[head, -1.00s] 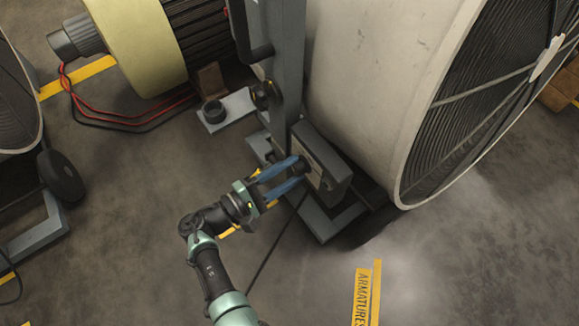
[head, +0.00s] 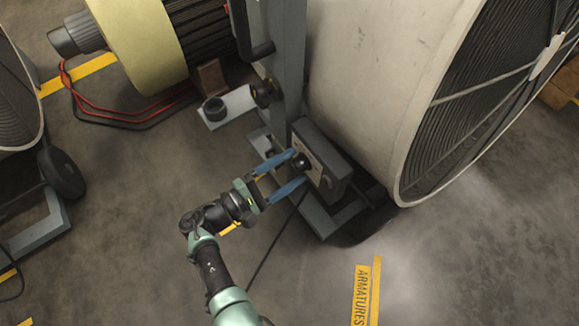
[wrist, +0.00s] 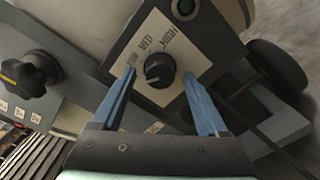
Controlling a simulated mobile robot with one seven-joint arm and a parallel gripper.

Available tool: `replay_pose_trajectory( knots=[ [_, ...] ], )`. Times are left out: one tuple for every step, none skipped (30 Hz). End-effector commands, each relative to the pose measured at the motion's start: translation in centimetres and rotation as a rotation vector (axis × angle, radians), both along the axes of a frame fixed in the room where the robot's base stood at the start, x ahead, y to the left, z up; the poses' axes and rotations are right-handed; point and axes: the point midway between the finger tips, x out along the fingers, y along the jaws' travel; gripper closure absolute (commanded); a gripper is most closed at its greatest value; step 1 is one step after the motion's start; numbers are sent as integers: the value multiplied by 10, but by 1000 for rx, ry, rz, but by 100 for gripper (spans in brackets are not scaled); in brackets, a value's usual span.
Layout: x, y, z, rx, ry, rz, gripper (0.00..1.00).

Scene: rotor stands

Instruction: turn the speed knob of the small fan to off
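The speed knob (wrist: 160,70) is black and round, on a pale label plate (wrist: 185,47) of a dark grey control box (head: 335,172). The plate reads MED and HIGH; lettering further left is partly hidden by a finger. A pale mark shows on the knob's lower left, but I cannot tell its exact setting. The box sits on the stand of a drum fan (head: 375,85). My gripper (head: 299,167) is open, with its blue fingers on either side of the knob. In the wrist view, gaps show between the knob and both fingers.
A black hand knob (wrist: 30,73) is on the stand to the left. A yellow-cream motor (head: 140,40) with red and black cables stands behind left. A dark cable hangs below the box.

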Motion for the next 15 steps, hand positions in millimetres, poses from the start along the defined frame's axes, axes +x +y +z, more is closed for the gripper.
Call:
replay_pose_trajectory(
  knots=[
    [0, 0, 0, 1, -1, 0, 24],
    [0, 0, 0, 1, 0, -1, 24],
    [0, 0, 0, 1, -1, 0, 24],
    [0, 0, 0, 1, -2, 0, 24],
    [-1, 1, 0, 1, -2, 0, 24],
    [-2, 3, 1, 1, -2, 0, 24],
    [-3, 6, 1, 1, -2, 0, 24],
    [-5, 9, 1, 1, -2, 1, 24],
    [-8, 14, 2, 1, -2, 4, 24],
    [-11, 18, 2, 0, -1, 4, 24],
    [-15, 22, 2, 0, -1, 5, 24],
    [-19, 30, 2, -1, -1, 6, 24],
    [-23, 35, 2, -1, -1, 7, 24],
    [-28, 41, 2, 0, -1, 6, 24],
    [-33, 49, 2, 0, -2, 7, 24]
  ],
)
